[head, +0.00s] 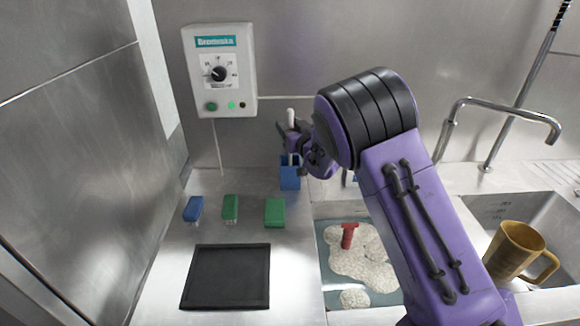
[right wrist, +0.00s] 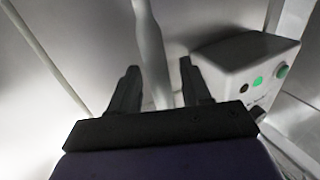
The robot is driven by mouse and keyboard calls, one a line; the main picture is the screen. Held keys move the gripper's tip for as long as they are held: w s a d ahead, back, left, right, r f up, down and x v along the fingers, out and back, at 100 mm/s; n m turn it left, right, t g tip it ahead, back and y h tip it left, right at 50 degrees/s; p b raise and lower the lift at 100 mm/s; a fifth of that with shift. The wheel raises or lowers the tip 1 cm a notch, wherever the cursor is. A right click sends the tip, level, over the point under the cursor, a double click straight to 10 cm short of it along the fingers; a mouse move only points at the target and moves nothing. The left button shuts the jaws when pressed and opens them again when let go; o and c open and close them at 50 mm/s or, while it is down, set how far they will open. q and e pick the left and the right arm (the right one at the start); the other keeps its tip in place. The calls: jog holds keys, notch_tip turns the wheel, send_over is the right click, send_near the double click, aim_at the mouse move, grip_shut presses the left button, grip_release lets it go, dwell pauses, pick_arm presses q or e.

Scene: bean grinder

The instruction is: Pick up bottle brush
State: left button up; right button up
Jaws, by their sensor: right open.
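The bottle brush (head: 291,117) stands upright in a blue holder (head: 290,178) near the back wall, its pale handle showing above my gripper. My right gripper (head: 289,137) is open at the brush handle, above the holder. In the right wrist view the handle (right wrist: 151,45) runs between the two spread fingers of the gripper (right wrist: 160,85). Contact with the fingers cannot be told. The lower end of the brush is hidden in the holder. My left gripper is not in view.
A control box (head: 219,80) hangs on the wall at left. Several small brushes, one blue (head: 194,209), and a black mat (head: 227,277) lie in front. A basin (head: 330,297) with foam and a red item (head: 348,236), a faucet and a yellow jug (head: 515,250) are at right.

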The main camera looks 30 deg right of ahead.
grip_shut()
